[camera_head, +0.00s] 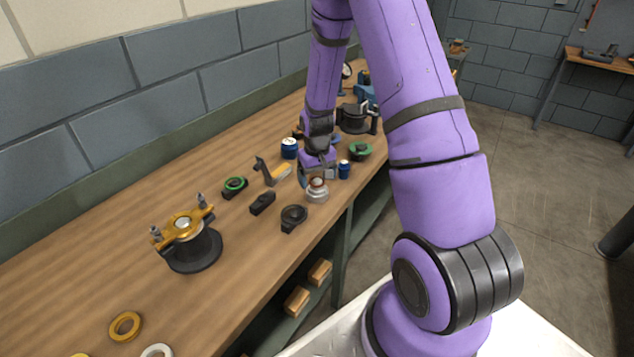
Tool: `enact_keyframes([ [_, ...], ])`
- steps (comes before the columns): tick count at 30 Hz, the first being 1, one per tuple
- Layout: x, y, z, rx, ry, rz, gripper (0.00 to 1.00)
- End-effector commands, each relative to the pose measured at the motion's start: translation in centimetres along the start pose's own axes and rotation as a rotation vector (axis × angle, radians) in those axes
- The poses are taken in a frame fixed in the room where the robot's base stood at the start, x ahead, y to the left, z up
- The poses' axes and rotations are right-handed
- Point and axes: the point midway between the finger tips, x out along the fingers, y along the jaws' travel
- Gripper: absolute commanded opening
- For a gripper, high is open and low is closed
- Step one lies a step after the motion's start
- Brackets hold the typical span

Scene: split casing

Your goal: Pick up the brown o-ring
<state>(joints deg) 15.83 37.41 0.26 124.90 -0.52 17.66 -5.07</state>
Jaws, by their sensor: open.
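A small reddish-brown ring (317,182), which looks like the brown o-ring, sits at the top of a pale silvery round part (317,194) near the front edge of the workbench. My gripper (316,177) points down right at this ring, with its fingers close around or just above it. The jaws are open. I cannot tell whether the fingers touch the ring, and the gripper partly hides it.
The wooden bench (90,277) also holds a blue jar (289,149), a small blue can (344,169), a green-topped part (360,151), a black round part (293,216) and an orange-handled tool (275,174). A gold-topped black fixture (188,242) and a gold ring (125,326) are nearer.

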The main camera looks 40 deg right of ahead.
Motion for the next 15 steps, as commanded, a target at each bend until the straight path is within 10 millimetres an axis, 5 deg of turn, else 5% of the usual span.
enact_keyframes([
  [15, 0.39, 0.0, 0.01, 0.0, -0.001, 0.0, 0.83],
])
